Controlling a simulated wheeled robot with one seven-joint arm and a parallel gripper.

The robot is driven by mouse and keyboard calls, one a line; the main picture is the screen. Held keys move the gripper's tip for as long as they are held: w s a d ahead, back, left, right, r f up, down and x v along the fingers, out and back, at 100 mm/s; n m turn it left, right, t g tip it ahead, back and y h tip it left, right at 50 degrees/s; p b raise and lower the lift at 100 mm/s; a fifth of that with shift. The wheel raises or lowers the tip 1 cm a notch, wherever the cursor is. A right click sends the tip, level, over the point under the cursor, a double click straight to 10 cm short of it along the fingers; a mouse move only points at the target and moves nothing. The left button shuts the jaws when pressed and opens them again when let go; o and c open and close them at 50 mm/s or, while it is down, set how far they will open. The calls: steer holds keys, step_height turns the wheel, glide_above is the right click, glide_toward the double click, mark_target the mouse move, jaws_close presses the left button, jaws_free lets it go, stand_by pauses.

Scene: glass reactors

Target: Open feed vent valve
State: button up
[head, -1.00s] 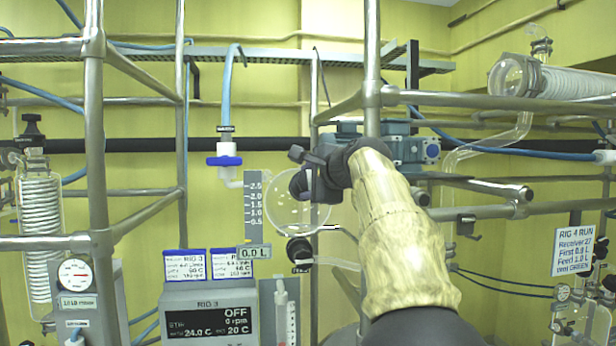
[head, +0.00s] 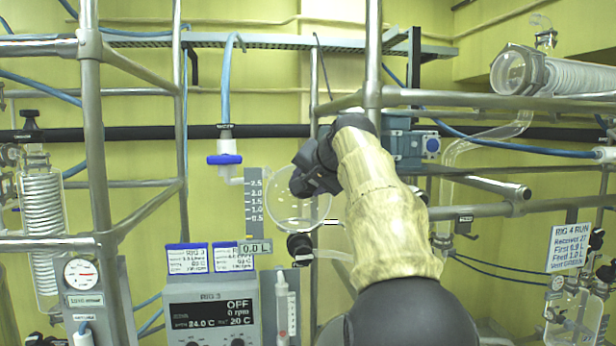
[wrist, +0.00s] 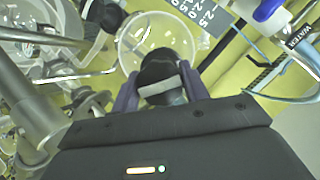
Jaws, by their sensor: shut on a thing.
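My gripper (head: 308,178) is in front of the round clear feed vessel (head: 305,215) in the head view. In the wrist view, its two purple-grey fingers (wrist: 160,78) are shut on a black knob (wrist: 160,68) with a pale grey band, one finger on each side. The clear vessel (wrist: 140,38) shows behind the knob. My arm and the gripper largely hide the held knob in the head view, and its label and turn angle cannot be read. Another black knob (head: 299,244) sits lower, at the vessel's bottom outlet.
A blue-handled water valve (head: 224,160) hangs left of the vessel, beside a grey scale (head: 254,200). The rig 3 control box (head: 212,312) stands below. Steel posts (head: 373,55) and rails surround my arm. A condenser (head: 570,75) is at upper right.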

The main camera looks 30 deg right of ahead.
steer(key=n+g+h, duration=0.1)
steer(key=n, duration=0.2)
steer(key=shift+a+n, duration=0.1)
steer(key=shift+n, duration=0.3)
steer(key=n+h, duration=0.2)
steer(key=n, duration=0.2)
steer(key=n+h, duration=0.1)
steer(key=n, duration=0.3)
steer(key=shift+g, duration=0.3)
steer(key=n+h+b, duration=0.1)
steer(key=n, duration=0.3)
steer(key=shift+f+h, duration=0.1)
steer(key=shift+h, duration=0.3)
steer(key=n+t+h+b, duration=0.1)
steer(key=n, duration=0.3)
steer(key=n+t+b, duration=0.1)
steer(key=n, duration=0.3)
steer(key=shift+h, duration=0.4)
steer(key=n, duration=0.2)
steer(key=n+t, duration=0.1)
steer(key=n, duration=0.2)
steer(key=shift+t, duration=0.3)
steer(key=shift+n+t+y+p, duration=0.15)
steer(key=shift+n+t+y, duration=0.15)
steer(key=shift+n, duration=1.05)
steer(key=shift+n+t+y+p, duration=0.2)
steer(key=shift+n+t, duration=0.2)
steer(key=shift+n, duration=0.95)
